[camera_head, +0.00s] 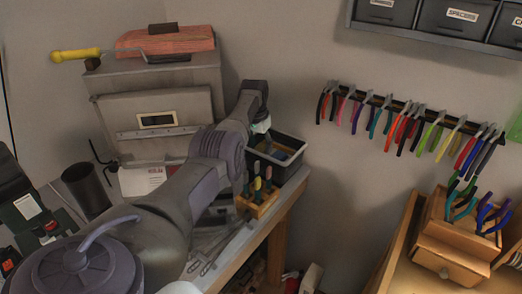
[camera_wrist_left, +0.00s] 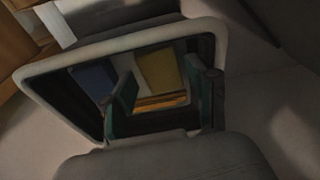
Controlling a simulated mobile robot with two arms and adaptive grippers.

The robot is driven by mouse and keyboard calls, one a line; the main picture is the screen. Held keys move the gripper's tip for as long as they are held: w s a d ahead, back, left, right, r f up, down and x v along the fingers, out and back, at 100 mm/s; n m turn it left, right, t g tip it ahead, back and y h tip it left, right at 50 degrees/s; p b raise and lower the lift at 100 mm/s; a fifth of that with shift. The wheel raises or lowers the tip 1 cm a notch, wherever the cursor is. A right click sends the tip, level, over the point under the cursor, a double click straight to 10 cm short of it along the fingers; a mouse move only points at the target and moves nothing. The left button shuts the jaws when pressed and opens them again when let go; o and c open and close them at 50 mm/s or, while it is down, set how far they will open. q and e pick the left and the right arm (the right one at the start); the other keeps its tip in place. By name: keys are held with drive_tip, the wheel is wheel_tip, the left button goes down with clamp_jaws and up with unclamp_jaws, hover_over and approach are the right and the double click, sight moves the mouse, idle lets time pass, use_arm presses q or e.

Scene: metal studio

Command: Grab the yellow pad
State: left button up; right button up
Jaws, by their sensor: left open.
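The yellow pad (camera_wrist_left: 160,72) lies inside a dark bin (camera_wrist_left: 50,72) in the left wrist view, beside a blue pad (camera_wrist_left: 92,80). A narrow orange-yellow item (camera_wrist_left: 160,102) lies near it. My left gripper (camera_wrist_left: 162,92) is open over the bin, with the yellow pad seen between its two dark green fingers. The head view shows the same black bin (camera_head: 292,172) at the table's back edge, with my left gripper (camera_head: 264,143) above it. My arm hides part of the bin there, and I cannot make out the yellow pad. My right gripper is not in view.
A wooden holder with several coloured-handled tools (camera_head: 262,204) stands in front of the bin. A metal toolbox (camera_head: 160,118) and a dark cup (camera_head: 86,190) are to the left. Pliers (camera_head: 405,122) hang on the wall at right.

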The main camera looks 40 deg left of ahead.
use_arm(q)
drive_tip(key=shift+f, duration=0.4)
drive_tip(key=c, duration=0.6)
drive_tip(key=shift+o, duration=0.2)
drive_tip(key=shift+r, duration=0.2)
